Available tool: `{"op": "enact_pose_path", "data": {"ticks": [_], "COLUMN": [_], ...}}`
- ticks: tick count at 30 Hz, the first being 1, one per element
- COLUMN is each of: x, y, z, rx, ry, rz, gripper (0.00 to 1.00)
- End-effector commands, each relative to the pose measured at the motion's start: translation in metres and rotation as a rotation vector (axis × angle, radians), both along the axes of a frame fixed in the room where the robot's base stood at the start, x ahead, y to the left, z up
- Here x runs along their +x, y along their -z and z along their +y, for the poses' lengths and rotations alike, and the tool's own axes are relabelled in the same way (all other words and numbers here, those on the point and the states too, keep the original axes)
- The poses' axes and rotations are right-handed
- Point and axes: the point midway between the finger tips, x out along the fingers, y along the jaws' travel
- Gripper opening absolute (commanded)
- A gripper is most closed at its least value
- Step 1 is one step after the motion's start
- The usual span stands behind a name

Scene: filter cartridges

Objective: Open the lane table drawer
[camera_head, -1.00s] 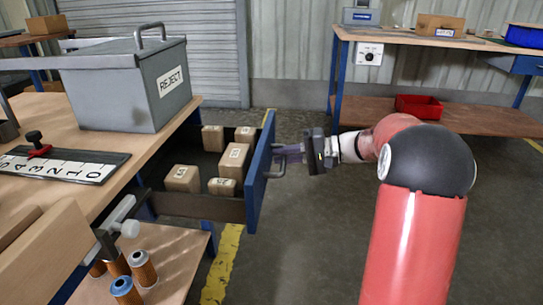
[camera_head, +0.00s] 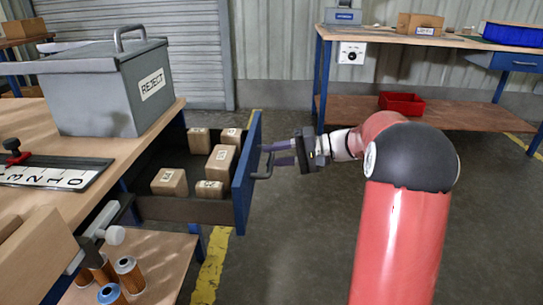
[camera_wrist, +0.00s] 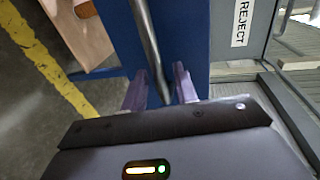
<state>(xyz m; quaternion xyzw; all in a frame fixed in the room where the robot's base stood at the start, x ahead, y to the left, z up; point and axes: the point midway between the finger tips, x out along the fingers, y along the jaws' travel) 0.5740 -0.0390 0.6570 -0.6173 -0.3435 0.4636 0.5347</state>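The lane table drawer (camera_head: 232,190) stands pulled well out from under the lane table (camera_head: 120,150), and its inside is visible. Its blue front carries a grey bar handle (camera_head: 265,163). Several small cardboard boxes (camera_head: 170,182) lie in it. My gripper (camera_head: 272,153) is at the handle, in front of the drawer front. In the wrist view, the handle bar (camera_wrist: 148,45) runs between the two spread fingers of my gripper (camera_wrist: 158,80), with a gap on each side. My gripper looks open and holds nothing.
A grey REJECT bin (camera_head: 110,95) and a numbered strip (camera_head: 50,174) are on the table top. Filter cartridges (camera_head: 128,274) stand on the lower shelf. A bench (camera_head: 420,40) with a red tray (camera_head: 401,103) below is at the back right. Floor right of the drawer is clear.

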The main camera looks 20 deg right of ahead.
Motion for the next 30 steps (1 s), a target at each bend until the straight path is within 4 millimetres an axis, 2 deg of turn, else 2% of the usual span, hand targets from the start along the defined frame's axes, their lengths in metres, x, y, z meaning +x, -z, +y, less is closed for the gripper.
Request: {"op": "enact_pose_path", "data": {"ticks": [6, 12, 30], "x": [-0.013, -0.021, -0.023], "y": [-0.008, -0.012, -0.013], "z": [-0.037, -0.058, -0.061], "rx": [-0.001, 0.000, -0.001], "ry": [0.004, 0.000, -0.001], "rz": [0.000, 0.002, 0.001], "gripper": [0.29, 0.29, 0.29]}}
